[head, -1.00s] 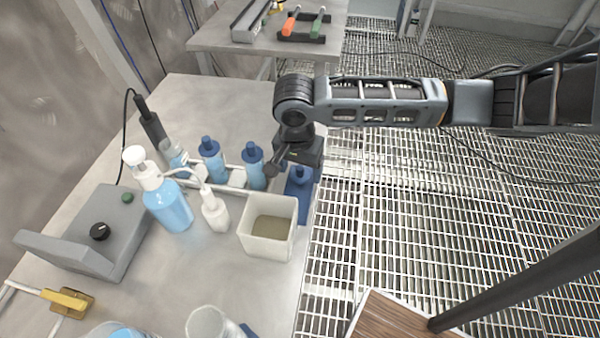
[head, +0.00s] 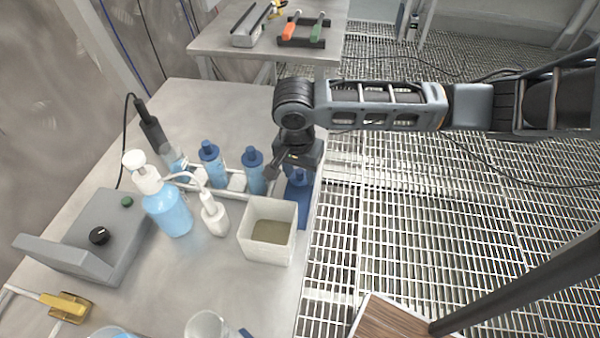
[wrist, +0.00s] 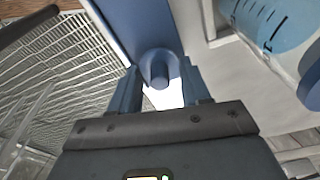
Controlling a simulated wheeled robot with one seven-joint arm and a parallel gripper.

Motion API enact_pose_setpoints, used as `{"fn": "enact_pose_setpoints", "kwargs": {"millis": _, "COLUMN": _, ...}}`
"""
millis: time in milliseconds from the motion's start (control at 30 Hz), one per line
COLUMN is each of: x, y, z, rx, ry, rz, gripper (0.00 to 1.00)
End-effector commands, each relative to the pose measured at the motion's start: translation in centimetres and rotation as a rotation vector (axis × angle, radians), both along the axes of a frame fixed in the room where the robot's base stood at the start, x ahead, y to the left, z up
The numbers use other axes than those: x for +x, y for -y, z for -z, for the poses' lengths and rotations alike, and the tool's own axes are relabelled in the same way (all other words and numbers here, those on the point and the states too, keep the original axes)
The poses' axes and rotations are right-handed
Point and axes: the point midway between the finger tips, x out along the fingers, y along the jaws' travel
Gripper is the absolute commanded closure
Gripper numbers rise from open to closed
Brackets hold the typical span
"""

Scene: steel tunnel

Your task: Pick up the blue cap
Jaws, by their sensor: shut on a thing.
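The blue cap (wrist: 159,68) is a small round piece with a knob, seen between the two blue fingers of my gripper (wrist: 160,82) in the wrist view. My gripper (head: 299,166) is shut on it. In the head view the gripper is above a flat blue piece (head: 297,208) at the table's right edge, and the cap (head: 299,177) shows only in part below the gripper. I cannot tell whether the cap touches the blue surface (wrist: 137,22) behind it.
Two blue-capped bottles (head: 254,172) (head: 211,163) stand left of the gripper. A square white container (head: 268,238), a small white dropper bottle (head: 213,214) and a blue pump bottle (head: 168,208) are nearby. Right of the table (head: 225,285) is open metal grating (head: 400,225).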

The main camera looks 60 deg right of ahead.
Motion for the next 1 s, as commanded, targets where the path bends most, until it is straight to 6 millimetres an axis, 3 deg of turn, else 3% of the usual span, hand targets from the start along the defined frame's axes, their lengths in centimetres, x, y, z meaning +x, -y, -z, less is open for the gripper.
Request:
{"fn": "enact_pose_setpoints", "kwargs": {"millis": 267, "x": 0.1, "y": -0.1, "z": -3.4, "rx": 0.003, "ry": 0.005, "rz": -0.001, "gripper": 0.81}}
{"fn": "enact_pose_setpoints", "kwargs": {"millis": 700, "x": -4.0, "y": 8.2, "z": -9.0, "rx": -0.001, "ry": 0.002, "rz": 0.005, "gripper": 0.81}}
{"fn": "enact_pose_setpoints", "kwargs": {"millis": 1000, "x": -5.1, "y": 10.4, "z": -10.6, "rx": 0.000, "ry": 0.000, "rz": 0.001, "gripper": 0.81}}
